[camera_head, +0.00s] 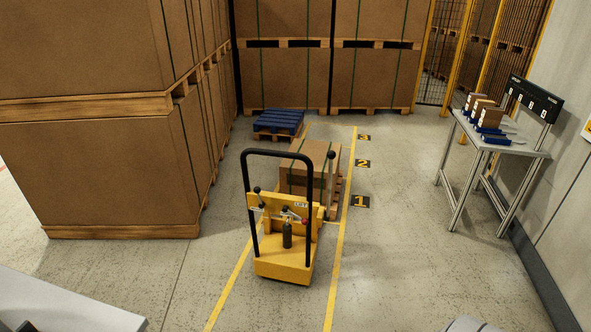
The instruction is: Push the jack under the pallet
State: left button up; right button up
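The yellow jack (283,268) stands in the middle of the floor lane, with a tall black push handle (247,190) on the near side. It has a dark cylinder, small levers and a red knob on its body. Just beyond it is a wooden pallet (336,206) carrying a strapped cardboard box (308,158). The jack hides the pallet's near side, so I cannot tell whether its forks are under the pallet. Neither of my grippers is in view.
Yellow lines (340,262) edge the lane, with numbered floor marks (360,202) to its right. A blue pallet (278,122) lies beyond. Large stacked boxes (100,185) stand left; a workbench (500,146) stands right. The floor on both sides of the jack is clear.

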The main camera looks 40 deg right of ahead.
aim_at(286, 257)
jog(key=u, duration=0.15)
jog(key=k, duration=0.4)
jog(key=z, duration=1.25)
jog(key=i, duration=0.95)
jog(key=u, duration=0.35)
jog(key=i, duration=0.9)
jog(key=u, duration=0.75)
